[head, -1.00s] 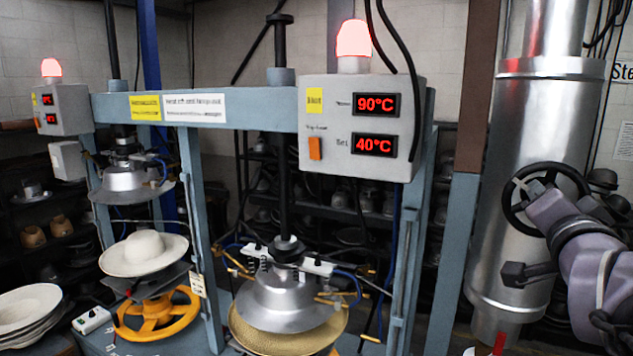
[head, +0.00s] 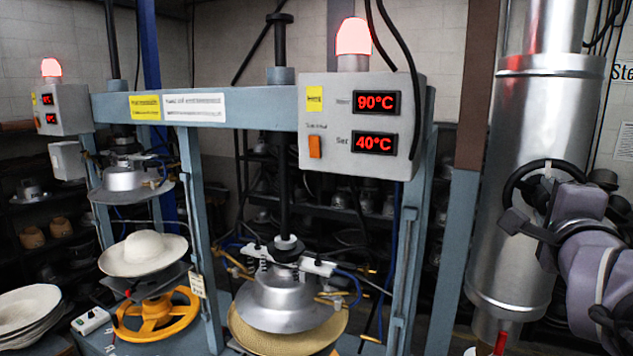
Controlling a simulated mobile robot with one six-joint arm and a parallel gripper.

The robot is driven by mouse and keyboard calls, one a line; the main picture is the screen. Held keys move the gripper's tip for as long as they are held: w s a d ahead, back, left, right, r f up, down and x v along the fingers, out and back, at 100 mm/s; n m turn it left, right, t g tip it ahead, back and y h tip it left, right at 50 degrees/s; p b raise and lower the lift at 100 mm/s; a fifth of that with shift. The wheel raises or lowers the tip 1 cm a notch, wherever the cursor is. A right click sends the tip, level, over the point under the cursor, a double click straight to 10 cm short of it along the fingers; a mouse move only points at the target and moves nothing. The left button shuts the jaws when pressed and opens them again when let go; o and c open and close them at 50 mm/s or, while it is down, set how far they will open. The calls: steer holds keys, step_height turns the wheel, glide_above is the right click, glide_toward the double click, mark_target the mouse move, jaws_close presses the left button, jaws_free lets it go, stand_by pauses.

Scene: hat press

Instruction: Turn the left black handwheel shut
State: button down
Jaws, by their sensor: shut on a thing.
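A black handwheel (head: 511,186) sits on the front of the thick silver pipe at the right of the head view. It is the only black handwheel I can see. My gripper (head: 547,192) is at the wheel and shut on it. My wrist and arm cover the wheel's right and lower parts, so the exact place of the fingers on the rim is hidden. How far the valve is turned cannot be seen.
The silver pipe (head: 520,120) stands close behind the wheel, with a red handle (head: 500,343) low on it. A blue-grey press frame (head: 255,112) with a control box (head: 320,150) stands to the left. A yellow handwheel (head: 160,318) is far left.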

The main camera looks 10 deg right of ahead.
steer(key=shift+m, duration=0.7)
steer(key=shift+r+m, duration=0.1)
steer(key=shift+m, duration=0.2)
steer(key=c, duration=1.2)
jaws_free()
steer(key=shift+f, duration=0.2)
